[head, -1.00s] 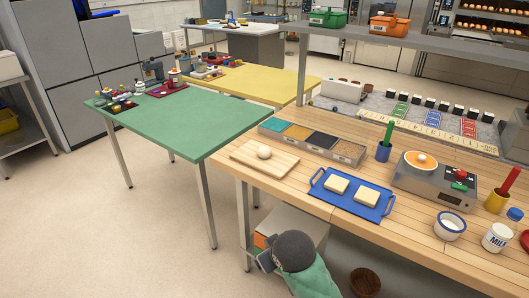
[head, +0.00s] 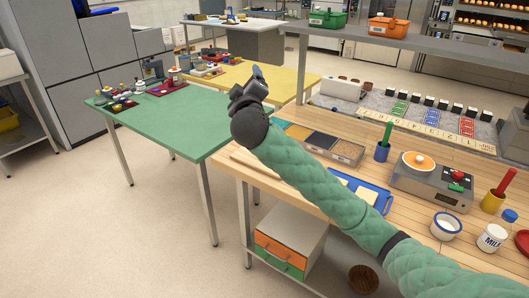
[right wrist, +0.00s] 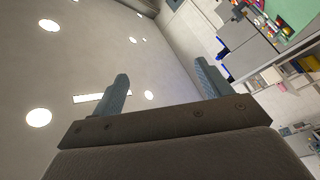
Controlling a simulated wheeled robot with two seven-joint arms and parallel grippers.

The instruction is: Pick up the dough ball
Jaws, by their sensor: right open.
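The dough ball is hidden in the head view behind my raised right arm. The cutting board (head: 243,160) it lay on shows only a left part on the wooden counter (head: 226,166). My right gripper (head: 257,74) is up in front of the green and yellow tables and well above the counter. In the right wrist view the two fingers of my right gripper (right wrist: 162,78) stand apart with nothing between them, pointing toward the ceiling and cabinets. My left gripper is not in view.
A blue tray (head: 384,198) with pale slabs lies partly behind my arm. A topping bin row (head: 348,151), a blue cup (head: 383,152) and a scale-like machine (head: 430,178) stand on the counter. A shelf (head: 420,43) runs above. The green table (head: 180,120) has clear room.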

